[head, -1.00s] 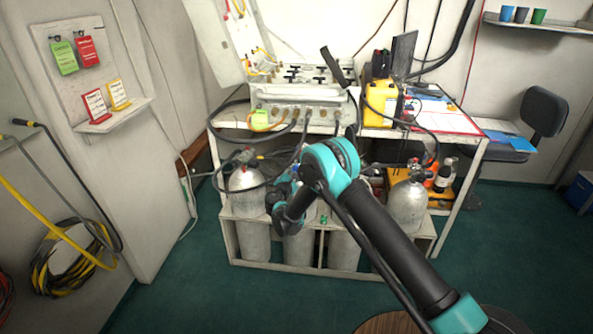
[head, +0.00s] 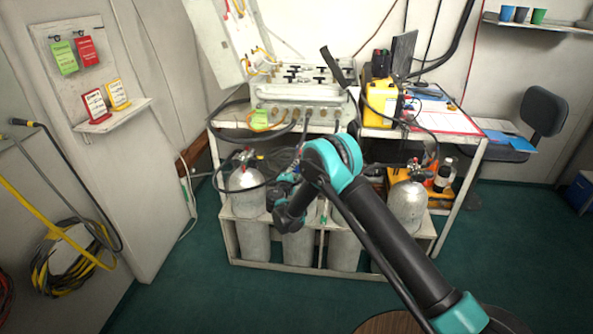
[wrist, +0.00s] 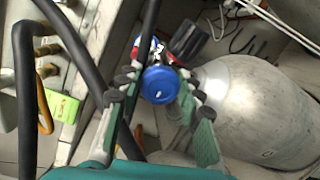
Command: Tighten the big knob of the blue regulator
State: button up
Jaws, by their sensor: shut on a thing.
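The blue regulator's big round knob (wrist: 159,86) is in the middle of the wrist view, with a small white mark on its face. My gripper (wrist: 157,80) has one finger on each side of the knob and is shut on it. Behind the knob, the regulator's metal body shows only in small part, beside a black knob or cap (wrist: 188,41). A grey cylinder (wrist: 262,110) lies to the right of the knob in the wrist view. In the head view my arm hides the knob and the gripper's fingertips.
Black hoses (wrist: 75,48) run close to the left of my gripper. The air panel (head: 300,92) stands on the bench above. More cylinders (head: 408,205) stand in the white rack (head: 277,266). A green tag (wrist: 62,106) hangs at the left.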

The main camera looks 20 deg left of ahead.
jog(key=shift+m, duration=0.3)
jog(key=shift+f, duration=0.1)
jog(key=o, duration=1.2)
jog(key=shift+s, duration=0.1)
jog(key=s, duration=1.2)
jog(key=shift+d+r, duration=0.35)
jog(key=shift+r, duration=0.05)
